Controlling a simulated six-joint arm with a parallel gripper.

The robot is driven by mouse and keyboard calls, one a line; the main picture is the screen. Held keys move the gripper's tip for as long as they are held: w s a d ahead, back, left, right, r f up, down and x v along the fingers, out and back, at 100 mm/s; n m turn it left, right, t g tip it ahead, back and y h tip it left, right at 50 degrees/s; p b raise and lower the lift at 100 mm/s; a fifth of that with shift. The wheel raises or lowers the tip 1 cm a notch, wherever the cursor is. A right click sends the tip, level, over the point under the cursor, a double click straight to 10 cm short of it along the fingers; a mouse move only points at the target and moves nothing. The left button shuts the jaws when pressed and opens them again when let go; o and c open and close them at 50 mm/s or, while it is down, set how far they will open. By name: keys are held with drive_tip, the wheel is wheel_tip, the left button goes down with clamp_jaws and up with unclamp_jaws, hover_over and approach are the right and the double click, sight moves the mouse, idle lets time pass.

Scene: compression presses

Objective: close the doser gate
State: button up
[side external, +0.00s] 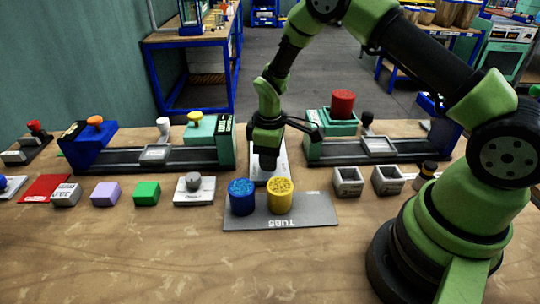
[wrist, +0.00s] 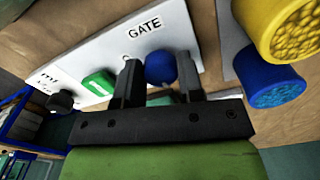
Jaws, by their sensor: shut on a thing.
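The doser's white panel (wrist: 182,25) carries the word GATE in the wrist view. A round blue knob (wrist: 160,68) stands beside that word. My gripper (wrist: 159,72) has one finger on each side of the knob and is shut on it. In the side external view my gripper (side external: 265,148) points down over the white panel (side external: 281,166) and hides the blue knob. The gate's position cannot be made out.
A blue tub (side external: 241,198) and a yellow tub (side external: 280,196) stand close in front on the grey TUBS mat (side external: 320,211). A press with an orange knob (side external: 95,121) is at left; one with a red cylinder (side external: 342,102) is at right.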

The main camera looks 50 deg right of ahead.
drive_tip(key=o, duration=0.9)
drive_tip(key=shift+r, duration=0.1)
wheel_tip(320, 180, up, 10)
drive_tip(key=shift+f, duration=0.1)
drive_tip(key=s+a+r+m+t, duration=0.25)
drive_tip(key=s+r+m, duration=0.35)
drive_tip(key=r, duration=0.8)
drive_tip(key=s+r+m+t, duration=0.1)
drive_tip(key=s, duration=0.4)
drive_tip(key=s+a+r+m+t+y, duration=0.1)
drive_tip(key=s+r+t, duration=0.1)
drive_tip(key=s, duration=0.3)
drive_tip(key=s+a+r+m+t+y, duration=0.1)
drive_tip(key=s+m, duration=0.1)
drive_tip(key=s, duration=0.3)
drive_tip(key=shift+s+r+t, duration=0.15)
drive_tip(key=shift+t, duration=0.2)
